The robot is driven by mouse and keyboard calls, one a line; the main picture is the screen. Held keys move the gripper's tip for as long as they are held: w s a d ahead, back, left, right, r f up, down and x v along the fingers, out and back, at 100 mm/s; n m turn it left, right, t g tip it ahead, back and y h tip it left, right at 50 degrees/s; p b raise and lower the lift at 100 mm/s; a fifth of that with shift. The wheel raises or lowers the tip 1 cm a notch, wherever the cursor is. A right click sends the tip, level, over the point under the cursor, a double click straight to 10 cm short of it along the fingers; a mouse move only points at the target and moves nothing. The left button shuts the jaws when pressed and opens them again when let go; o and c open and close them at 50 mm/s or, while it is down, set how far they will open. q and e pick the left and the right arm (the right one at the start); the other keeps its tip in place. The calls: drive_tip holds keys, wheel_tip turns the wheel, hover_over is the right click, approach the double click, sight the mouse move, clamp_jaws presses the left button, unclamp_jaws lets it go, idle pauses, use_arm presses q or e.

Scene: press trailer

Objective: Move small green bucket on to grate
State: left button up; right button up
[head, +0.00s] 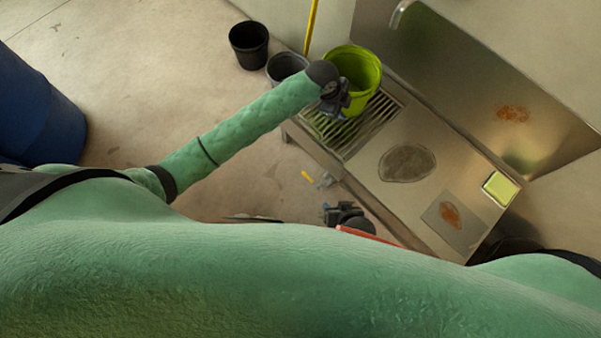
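The small green bucket (365,73) is at the left end of the metal counter, over the grate (366,128). I cannot tell whether its base rests on the grate. My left gripper (338,106) is at the near side of the bucket and overlaps its wall. Its fingers are too small and dark to show whether they are shut on it. My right gripper (347,214) is low in front of the counter, apart from the bucket. Its fingers are not clear, and part of that arm is hidden behind my body.
Two dark buckets stand on the floor left of the counter, one farther off (248,44) and one near the grate (287,66). A yellow pole (311,24) rises behind. A faucet (400,12) hangs above the counter. A yellow-green sponge (499,188) lies at the right end.

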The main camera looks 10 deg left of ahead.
use_arm(q)
drive_tip(key=s+a+f+n+t, duration=0.1)
drive_tip(key=s+a+f+n, duration=0.1)
drive_tip(key=s+f+n, duration=0.3)
drive_tip(key=s+a+f+n+t, duration=0.1)
drive_tip(key=s+a+f+n, duration=0.2)
drive_tip(key=s+n, duration=0.4)
drive_tip(key=s+a+f+n+t, duration=0.2)
drive_tip(key=s+f+n, duration=0.4)
drive_tip(key=s, duration=0.9)
drive_tip(key=shift+s+a+f+n, duration=0.3)
drive_tip(key=shift+s+a+n, duration=0.1)
drive_tip(key=shift+a, duration=0.1)
use_arm(e)
drive_tip(key=shift+w, duration=0.1)
